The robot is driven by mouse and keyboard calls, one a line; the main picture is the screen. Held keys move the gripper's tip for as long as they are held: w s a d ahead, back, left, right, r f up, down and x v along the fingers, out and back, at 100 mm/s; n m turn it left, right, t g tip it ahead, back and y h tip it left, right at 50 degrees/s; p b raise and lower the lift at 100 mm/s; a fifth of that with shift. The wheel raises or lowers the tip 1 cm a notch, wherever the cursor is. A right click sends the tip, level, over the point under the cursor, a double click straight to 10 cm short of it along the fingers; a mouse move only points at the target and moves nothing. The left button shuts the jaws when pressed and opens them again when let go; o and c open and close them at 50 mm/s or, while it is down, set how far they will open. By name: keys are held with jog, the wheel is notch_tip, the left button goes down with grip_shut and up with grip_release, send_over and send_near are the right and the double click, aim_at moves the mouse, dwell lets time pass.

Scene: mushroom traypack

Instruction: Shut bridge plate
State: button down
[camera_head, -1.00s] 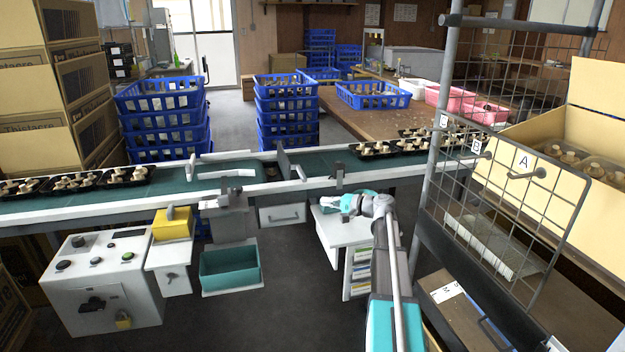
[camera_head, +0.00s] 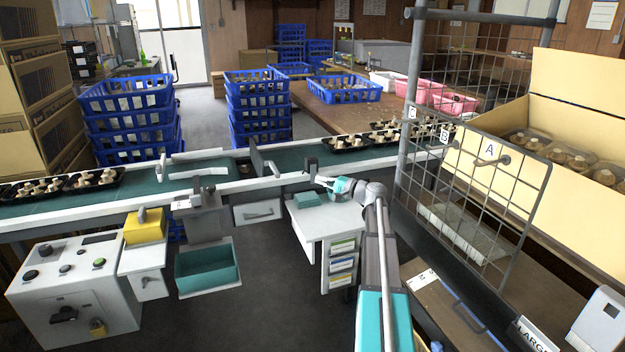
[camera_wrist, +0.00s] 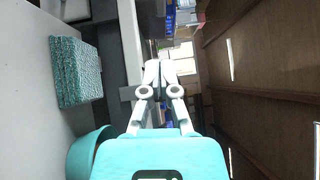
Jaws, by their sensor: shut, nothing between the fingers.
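The bridge plate (camera_head: 258,161) looks to be the grey plate standing tilted up at the gap between the two green conveyor belts, in the head view. My gripper (camera_head: 322,183) is to the right of the plate and apart from it, by the conveyor's front edge and near a dark post (camera_head: 311,167). In the wrist view my gripper's fingers (camera_wrist: 159,72) are together with nothing between them. The bridge plate cannot be made out in the wrist view.
A white cabinet (camera_head: 335,222) stands below my gripper, with a green block (camera_head: 306,200) on top. The block also shows in the wrist view (camera_wrist: 75,72). Mushroom trays (camera_head: 348,143) sit on the right belt. A wire mesh rack (camera_head: 470,190) stands right of my arm.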

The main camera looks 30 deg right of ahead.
jog(key=s+a+p+x, duration=0.1)
jog(key=a+x, duration=0.1)
jog(key=x, duration=1)
jog(key=shift+s+a, duration=0.25)
jog(key=shift+a, duration=0.05)
jog(key=shift+s+d+r, duration=0.1)
jog(key=shift+d+r, duration=0.1)
jog(key=shift+d, duration=0.05)
jog(key=shift+p, duration=0.35)
